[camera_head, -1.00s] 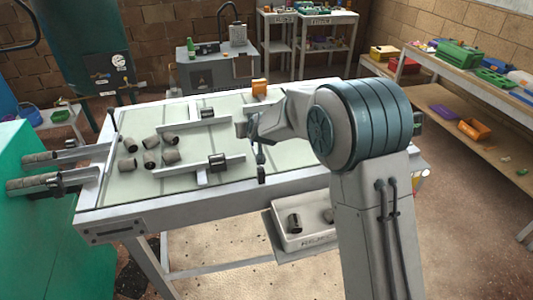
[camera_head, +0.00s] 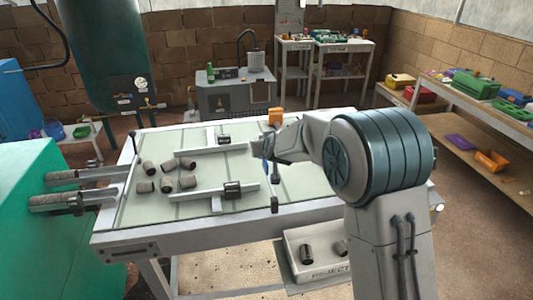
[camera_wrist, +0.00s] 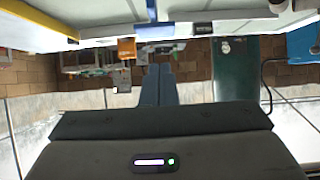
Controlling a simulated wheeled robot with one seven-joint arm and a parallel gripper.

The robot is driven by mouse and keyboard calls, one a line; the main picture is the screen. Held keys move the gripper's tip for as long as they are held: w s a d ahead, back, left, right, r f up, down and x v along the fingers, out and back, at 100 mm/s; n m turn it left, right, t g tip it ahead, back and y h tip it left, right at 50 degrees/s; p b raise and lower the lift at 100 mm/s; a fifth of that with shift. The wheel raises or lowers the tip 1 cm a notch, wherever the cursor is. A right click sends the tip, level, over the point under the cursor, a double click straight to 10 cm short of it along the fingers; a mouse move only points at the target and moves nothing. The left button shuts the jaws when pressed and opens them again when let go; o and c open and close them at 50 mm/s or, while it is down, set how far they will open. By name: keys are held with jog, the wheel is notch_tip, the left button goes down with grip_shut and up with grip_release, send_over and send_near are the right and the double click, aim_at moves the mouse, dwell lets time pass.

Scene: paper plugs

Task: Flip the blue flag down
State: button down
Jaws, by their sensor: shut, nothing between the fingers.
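My gripper (camera_wrist: 158,68) is shut and empty; its two blue-grey fingers lie together in the wrist view. In the head view my gripper (camera_head: 267,150) is over the right part of the work table (camera_head: 130,215), partly hidden by my own arm. A small blue upright strip (camera_wrist: 151,10) shows at the top of the wrist view, beyond the fingertips and apart from them in the picture. It may be the blue flag; I cannot tell for sure.
Several paper plugs (camera_head: 168,165) lie on the left of the table, near metal rails. An orange block (camera_head: 275,116) stands at the far edge. A tray marked reject (camera_head: 318,272) holds plugs below the front edge. A green machine (camera_head: 40,215) stands left.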

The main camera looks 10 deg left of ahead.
jog(key=w+r+v, duration=0.1)
jog(key=v, duration=0.8)
jog(key=shift+s+r+b, duration=0.25)
jog(key=shift+r+b, duration=0.1)
jog(key=shift+r, duration=0.2)
jog(key=shift+a, duration=0.1)
